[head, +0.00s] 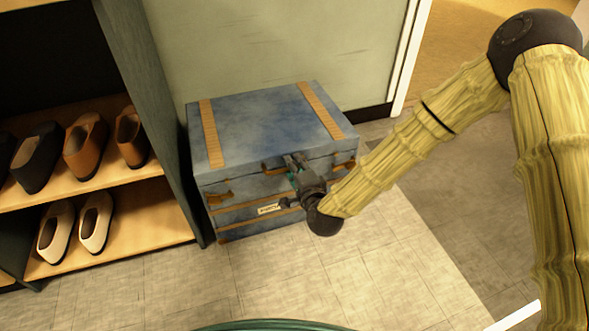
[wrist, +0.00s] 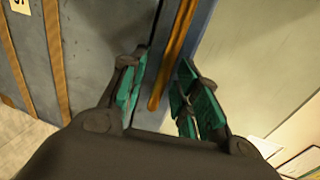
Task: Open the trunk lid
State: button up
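The blue-grey trunk (head: 240,190) with tan straps stands on the floor against the wall. Its lid (head: 258,118) is shut and lies level. My gripper (head: 296,168) is at the upper front of the trunk, by a tan handle piece (head: 273,167) near the lid's front edge. In the wrist view my gripper (wrist: 158,72) has its teal-padded fingers apart. A tan bar (wrist: 172,60) shows in the gap between them, and neither finger is clearly closed on it. The trunk front (wrist: 95,50) fills the left of that view. Part of the trunk front is hidden behind my gripper.
A shoe rack (head: 120,195) with several shoes stands close on the trunk's left. The wall (head: 265,50) is right behind the trunk. The tiled floor (head: 330,280) in front is clear, and a doorway opens at the upper right.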

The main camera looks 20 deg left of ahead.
grip_shut()
dwell(0.3)
